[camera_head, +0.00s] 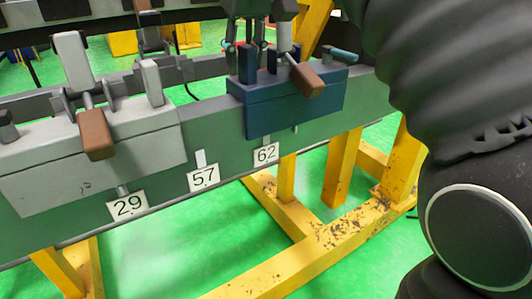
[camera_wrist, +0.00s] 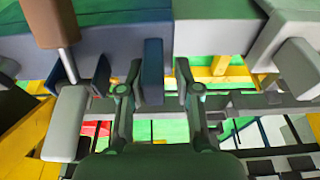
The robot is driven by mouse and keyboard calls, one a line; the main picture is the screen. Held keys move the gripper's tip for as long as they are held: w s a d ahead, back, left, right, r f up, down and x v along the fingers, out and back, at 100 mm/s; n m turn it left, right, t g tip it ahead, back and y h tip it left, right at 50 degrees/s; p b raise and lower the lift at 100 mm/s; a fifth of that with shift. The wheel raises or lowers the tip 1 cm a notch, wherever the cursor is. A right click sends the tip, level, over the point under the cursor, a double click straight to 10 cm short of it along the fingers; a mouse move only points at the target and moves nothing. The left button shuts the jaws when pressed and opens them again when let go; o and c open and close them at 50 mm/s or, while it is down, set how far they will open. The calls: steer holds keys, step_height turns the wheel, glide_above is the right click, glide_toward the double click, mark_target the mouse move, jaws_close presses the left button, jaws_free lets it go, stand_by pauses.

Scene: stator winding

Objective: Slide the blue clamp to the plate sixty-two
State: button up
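The blue clamp (camera_head: 290,108) sits on the grey rail, above the plate sixty-two (camera_head: 266,153) and extending mostly to its right. Its brown-tipped lever (camera_head: 307,80) tilts down toward the front. My gripper (camera_head: 251,50) is at the clamp's top, behind its front face. In the wrist view, the clamp's blue upright post (camera_wrist: 153,72) stands between the two fingers of my gripper (camera_wrist: 158,92). Gaps show on both sides of the post, so the fingers are open around it, apart from it. The plates are not seen in the wrist view.
A white clamp (camera_head: 90,150) with a brown-tipped lever sits on the rail (camera_head: 215,140) at left, above plate 29 (camera_head: 127,205). Plate 57 (camera_head: 203,178) hangs between the clamps, with bare rail above it. Yellow supports (camera_head: 340,170) stand below.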

steer(key=shift+s+a+p, duration=0.2)
steer(key=shift+s+a, duration=0.55)
steer(key=shift+a, duration=0.35)
steer(key=shift+s+a+p, duration=0.15)
steer(key=shift+s+a, duration=0.55)
steer(key=shift+a, duration=0.35)
steer(key=shift+s+a, duration=0.25)
steer(key=shift+a, duration=0.15)
steer(key=shift+w+d+p, duration=0.15)
steer(key=shift+d+p, duration=0.1)
steer(key=shift+p, duration=0.25)
steer(key=shift+o, duration=1.4)
step_height(320, 180, up, 10)
steer(key=p, duration=0.5)
